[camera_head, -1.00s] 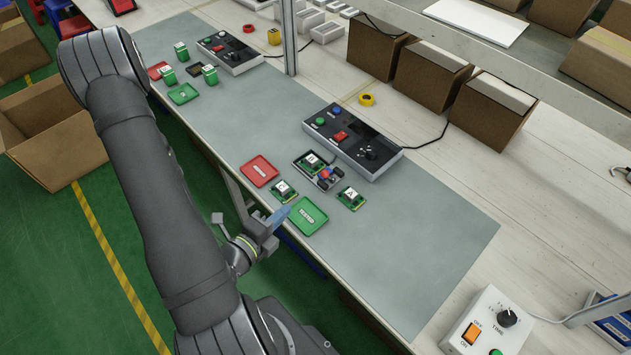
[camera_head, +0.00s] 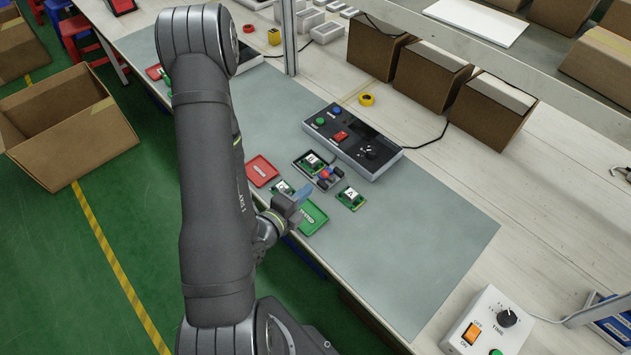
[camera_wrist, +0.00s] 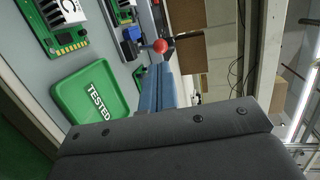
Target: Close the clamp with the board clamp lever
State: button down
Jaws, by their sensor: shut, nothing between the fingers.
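The board clamp is a small dark fixture (camera_head: 328,182) in front of the grey-black tester box, with a green board (camera_head: 312,161) in it. Its lever has a red ball knob (camera_head: 325,174), and the knob also shows in the wrist view (camera_wrist: 160,46), just past my fingertips. My gripper (camera_head: 299,193) has blue fingers, is shut and empty, and is over the near table edge beside the green tray. In the wrist view the blue fingers (camera_wrist: 165,88) point toward the knob but hide part of the fixture. I cannot tell the lever's angle.
A green TESTED tray (camera_head: 314,217) and a red tray (camera_head: 262,170) lie near the front edge. Loose boards lie left (camera_head: 282,187) and right (camera_head: 350,198) of the clamp. The tester box (camera_head: 352,142) stands behind. The mat to the right is clear.

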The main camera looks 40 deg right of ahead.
aim_at(323, 175)
jog(key=shift+x, duration=2.6)
jog(key=shift+d+r+y, duration=0.2)
jog(key=shift+r+y, duration=0.1)
jog(key=shift+y, duration=0.1)
jog(key=shift+d+r+y, duration=0.5)
jog(key=shift+y, duration=0.2)
jog(key=d+y, duration=0.1)
jog(key=d+r+y, duration=0.1)
jog(key=d+y, duration=0.1)
jog(key=y, duration=0.1)
jog(key=shift+r+m+g, duration=0.3)
jog(key=shift+m, duration=0.1)
jog(key=shift+d, duration=0.65)
jog(key=shift+r, duration=0.2)
